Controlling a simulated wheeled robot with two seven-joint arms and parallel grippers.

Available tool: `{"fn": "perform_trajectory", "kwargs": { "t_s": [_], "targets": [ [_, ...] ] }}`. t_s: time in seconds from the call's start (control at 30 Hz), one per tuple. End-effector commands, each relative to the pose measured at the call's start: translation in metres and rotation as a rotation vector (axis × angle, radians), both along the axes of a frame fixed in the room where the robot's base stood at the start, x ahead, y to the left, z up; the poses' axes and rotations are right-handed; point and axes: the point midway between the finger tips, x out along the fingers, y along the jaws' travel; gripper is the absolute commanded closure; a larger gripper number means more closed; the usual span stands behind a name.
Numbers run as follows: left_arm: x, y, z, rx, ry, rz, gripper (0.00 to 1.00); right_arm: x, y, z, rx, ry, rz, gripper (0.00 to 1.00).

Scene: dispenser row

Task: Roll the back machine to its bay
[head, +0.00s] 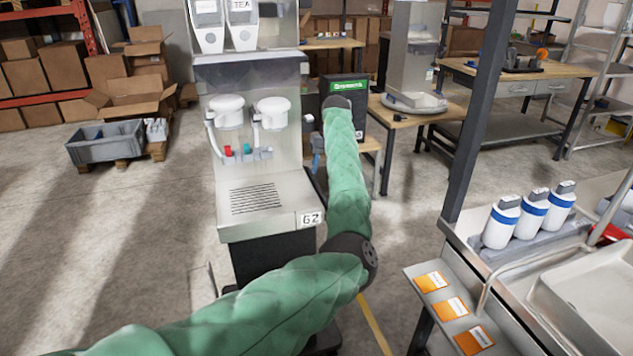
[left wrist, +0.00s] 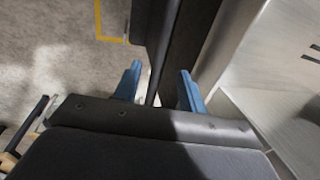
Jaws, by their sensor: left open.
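My left gripper (head: 318,147) is beside the machine's right edge, mostly hidden by the arm. In the left wrist view the blue fingers (left wrist: 159,85) are apart, with a thin dark bar (left wrist: 155,88) showing between them; I cannot tell if they touch it. A pale metal panel (left wrist: 275,75) lies to the right.
A counter with white-and-blue bottles (head: 530,217) and a dark post (head: 478,110) stand at the right. A grey crate (head: 105,145) and cardboard boxes are at the left. A wooden table (head: 520,80) is behind. Yellow floor lines (head: 375,325) show; the left floor is open.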

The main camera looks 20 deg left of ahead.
Motion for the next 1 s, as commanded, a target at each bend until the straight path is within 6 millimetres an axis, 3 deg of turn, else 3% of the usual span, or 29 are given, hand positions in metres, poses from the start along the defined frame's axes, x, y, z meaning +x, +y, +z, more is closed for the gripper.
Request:
{"fn": "perform_trajectory", "kwargs": {
  "t_s": [0.4, 0.83, 1.0],
  "targets": [
    [-0.007, 0.010, -0.055, -0.001, -0.001, 0.001, 0.59, -0.004, -0.012, 0.015, -0.029, 0.029, -0.009, 0.69],
    [-0.007, 0.012, -0.064, 0.000, -0.002, 0.001, 0.59, -0.006, -0.014, 0.016, -0.035, 0.038, -0.010, 0.69],
    [-0.008, 0.012, -0.064, 0.000, -0.002, 0.001, 0.92, -0.006, -0.014, 0.016, -0.034, 0.037, -0.010, 0.69]
  ]
}}
